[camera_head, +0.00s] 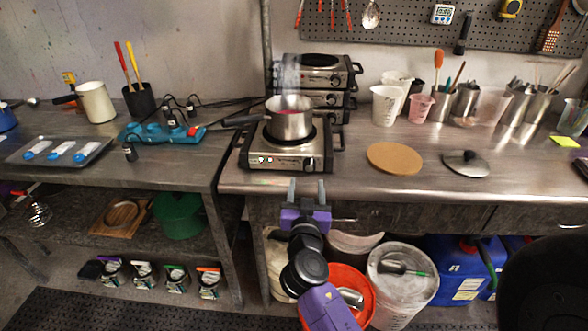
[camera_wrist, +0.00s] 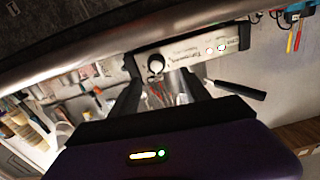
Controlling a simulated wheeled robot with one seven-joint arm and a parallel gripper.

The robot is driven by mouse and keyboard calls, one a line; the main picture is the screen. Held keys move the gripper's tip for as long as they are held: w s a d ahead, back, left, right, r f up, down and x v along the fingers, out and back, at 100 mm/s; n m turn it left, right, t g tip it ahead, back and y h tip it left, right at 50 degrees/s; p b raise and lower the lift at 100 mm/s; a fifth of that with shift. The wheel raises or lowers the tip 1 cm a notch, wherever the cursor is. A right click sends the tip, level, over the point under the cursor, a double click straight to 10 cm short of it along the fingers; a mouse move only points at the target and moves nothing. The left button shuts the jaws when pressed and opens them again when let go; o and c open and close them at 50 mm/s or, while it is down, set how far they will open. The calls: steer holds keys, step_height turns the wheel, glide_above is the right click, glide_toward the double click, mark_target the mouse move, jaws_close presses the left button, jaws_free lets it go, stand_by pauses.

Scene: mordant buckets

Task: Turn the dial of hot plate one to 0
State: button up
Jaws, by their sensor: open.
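A silver hot plate (camera_head: 285,158) stands at the bench's front edge with a steaming steel pot (camera_head: 289,122) on it. Its label is too small to read for certain. Its dial (camera_wrist: 155,65) is a round dark knob with a light face in the wrist view, beside a lit red light (camera_wrist: 209,50) and green light (camera_wrist: 221,47). The dial's setting cannot be read. My gripper (camera_head: 306,186) is open and empty, just in front of and below the hot plate's front panel. In the wrist view the dial shows between and beyond the fingers, apparently not touched.
More hot plates (camera_head: 318,75) are stacked behind. The pot's dark handle (camera_head: 243,121) points left. A cork mat (camera_head: 395,158) and a lid (camera_head: 466,163) lie to the right. A blue power strip (camera_head: 160,132) lies left. An orange bucket (camera_head: 362,284) stands below, near my arm.

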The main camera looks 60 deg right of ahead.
mark_target(309, 168)
steer(key=shift+m, duration=0.4)
steer(key=x, duration=0.2)
steer(key=p+x, duration=0.1)
steer(key=x, duration=0.2)
steer(key=p+x, duration=0.1)
steer(key=x, duration=0.1)
steer(key=shift+s+d, duration=0.1)
steer(key=shift+d, duration=0.4)
steer(key=shift+c, duration=0.4)
jaws_close()
